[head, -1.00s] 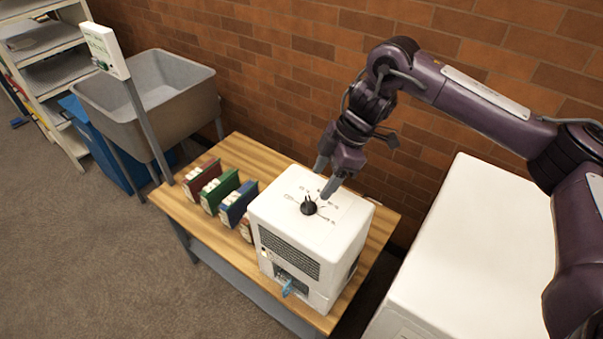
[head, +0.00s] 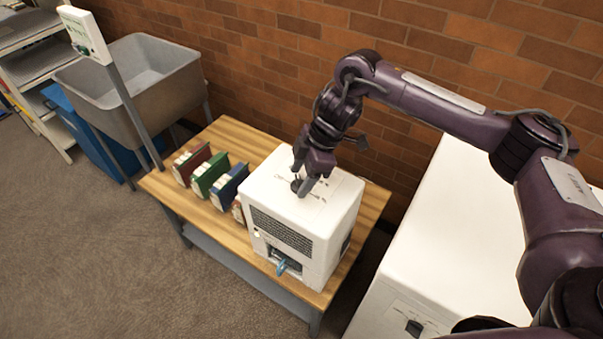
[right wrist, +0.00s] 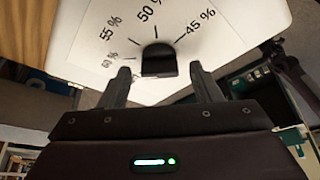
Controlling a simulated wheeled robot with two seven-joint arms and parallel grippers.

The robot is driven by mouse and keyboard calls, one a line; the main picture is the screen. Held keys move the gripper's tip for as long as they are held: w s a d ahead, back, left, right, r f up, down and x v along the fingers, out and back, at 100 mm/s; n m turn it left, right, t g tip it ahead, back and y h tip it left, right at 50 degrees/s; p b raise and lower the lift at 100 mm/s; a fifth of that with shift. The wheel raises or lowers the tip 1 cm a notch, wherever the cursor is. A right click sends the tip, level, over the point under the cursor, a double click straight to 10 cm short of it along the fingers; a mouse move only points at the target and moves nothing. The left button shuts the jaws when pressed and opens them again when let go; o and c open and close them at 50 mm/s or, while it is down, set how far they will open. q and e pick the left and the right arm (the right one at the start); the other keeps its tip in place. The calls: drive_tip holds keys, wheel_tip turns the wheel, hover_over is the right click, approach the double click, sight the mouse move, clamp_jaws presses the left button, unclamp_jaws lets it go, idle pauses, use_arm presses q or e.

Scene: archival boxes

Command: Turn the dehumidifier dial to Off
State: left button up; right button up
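The white dehumidifier (head: 290,222) stands on the wooden table, with a black dial (head: 296,185) on its top. In the right wrist view the dial (right wrist: 158,61) shows close up, with marks for 45%, 50%, 55% and 60% around its far side. No Off mark is readable, and I cannot tell the setting. My right gripper (head: 304,181) points down at the dial. In the right wrist view its two fingers (right wrist: 164,84) are apart, one to each side of the dial and slightly nearer the camera; contact is not clear. My left gripper is not in view.
Red, green and blue boxes (head: 228,187) stand left of the dehumidifier on the wooden table (head: 160,187). A blue piece (head: 283,266) sticks out of its front. A large white cabinet (head: 440,250) stands to the right.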

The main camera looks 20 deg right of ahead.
drive_tip(key=c, duration=0.9)
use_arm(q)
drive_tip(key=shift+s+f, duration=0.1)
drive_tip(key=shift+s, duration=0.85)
use_arm(e)
drive_tip(key=shift+c, duration=0.2)
drive_tip(key=shift+w+n, duration=0.1)
drive_tip(key=shift+n, duration=0.2)
drive_tip(key=shift+r+n+g+p, duration=0.2)
drive_tip(key=shift+n+g+p, duration=0.35)
drive_tip(key=shift+n, duration=0.35)
drive_tip(key=n+g+p, duration=0.1)
drive_tip(key=n+p, duration=0.2)
drive_tip(key=shift+w+r, duration=0.15)
use_arm(q)
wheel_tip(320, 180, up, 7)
drive_tip(key=p, duration=0.2)
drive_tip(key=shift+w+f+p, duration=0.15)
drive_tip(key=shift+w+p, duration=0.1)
drive_tip(key=shift+p, duration=0.05)
use_arm(e)
drive_tip(key=shift+w+a+n+g+h, duration=0.1)
drive_tip(key=shift+n+g+h, duration=0.45)
drive_tip(key=shift+n, duration=1.15)
drive_tip(key=shift+f, duration=0.25)
drive_tip(key=o, duration=1)
